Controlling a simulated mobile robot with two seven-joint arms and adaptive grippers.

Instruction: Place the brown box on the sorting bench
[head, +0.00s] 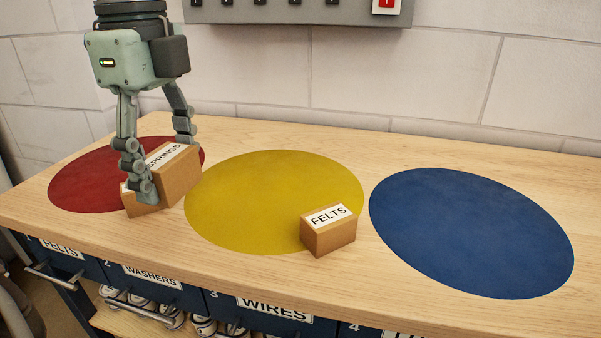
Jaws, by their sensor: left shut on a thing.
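My left gripper (160,165) points down at the left of the head view and is shut on a brown box (179,180) with a white label reading SPRINGS. One finger covers part of the box's near side. A second brown box (330,237), labelled FELTS, sits at the near right edge of the yellow disc, apart from my gripper. My right gripper is not in view.
The bench top carries a red disc (80,185), a yellow disc (260,200) and a blue disc (470,235). The blue disc is clear. Labelled drawers such as WASHERS (150,277) are below the front edge. A grey panel (290,12) hangs on the wall behind.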

